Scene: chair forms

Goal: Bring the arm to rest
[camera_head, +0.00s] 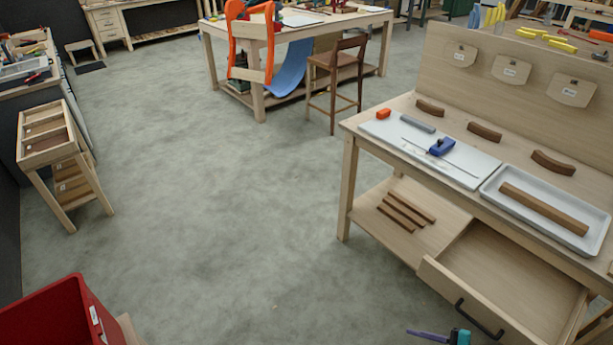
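My arm and my gripper do not show clearly in the head view. A purple and teal item (459,337) is cut off by the bottom edge, in front of the open drawer, and I cannot tell what it is.
A workbench at right has an open, empty-looking drawer (510,280). A grey tray (585,240) on it holds a wooden bar (543,209). Curved wooden pieces (484,131) lie behind. A red bin (50,315) stands at bottom left. The grey floor (220,200) between is clear.

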